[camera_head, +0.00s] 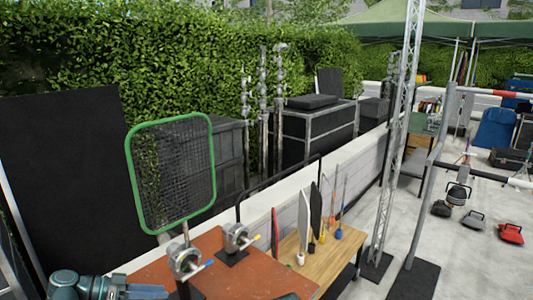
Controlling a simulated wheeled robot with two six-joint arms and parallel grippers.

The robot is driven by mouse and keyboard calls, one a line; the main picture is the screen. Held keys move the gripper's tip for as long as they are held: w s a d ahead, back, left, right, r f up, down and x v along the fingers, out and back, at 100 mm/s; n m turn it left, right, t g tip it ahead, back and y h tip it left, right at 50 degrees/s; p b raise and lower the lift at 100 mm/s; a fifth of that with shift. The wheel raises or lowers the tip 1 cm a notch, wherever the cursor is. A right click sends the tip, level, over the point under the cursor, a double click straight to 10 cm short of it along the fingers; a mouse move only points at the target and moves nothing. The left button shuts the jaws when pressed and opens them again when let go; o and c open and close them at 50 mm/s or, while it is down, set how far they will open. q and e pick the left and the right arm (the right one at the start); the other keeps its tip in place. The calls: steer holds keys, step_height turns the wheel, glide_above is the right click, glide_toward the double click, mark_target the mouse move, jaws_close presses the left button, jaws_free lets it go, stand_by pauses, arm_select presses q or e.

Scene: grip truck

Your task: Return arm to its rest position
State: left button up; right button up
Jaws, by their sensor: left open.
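My left arm comes in at the bottom left corner. Its gripper (148,291) is low in the picture, at the left front of the reddish-brown table top (245,278). The gripper is open, and I see nothing held in it. Its lower part is cut off by the picture's bottom edge. I cannot tell whether it touches the table. My right gripper does not show.
A green-framed mesh panel (172,168) stands upright on a clamp (184,260) close to my left gripper. Another clamp (236,237) stands beside it. A wooden bench (325,252) with upright tools, a truss post (396,140) and open pavement (470,255) lie to the right.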

arm_select(q)
steer(key=s+d+f+n+g+y, duration=0.1)
steer(key=s+d+f+y, duration=0.3)
steer(key=d, duration=0.4)
steer(key=s+d+f+n+g+y, duration=0.1)
steer(key=s+d+f+g+y, duration=0.1)
steer(key=d+f+y, duration=0.3)
steer(key=s+d+f+n+g+y, duration=0.2)
steer(key=s+d+f+y, duration=0.2)
steer(key=d, duration=0.7)
steer(key=shift+s+d+f+g+y, duration=0.2)
steer(key=shift+s+d+g+y, duration=0.15)
steer(key=shift+s, duration=0.5)
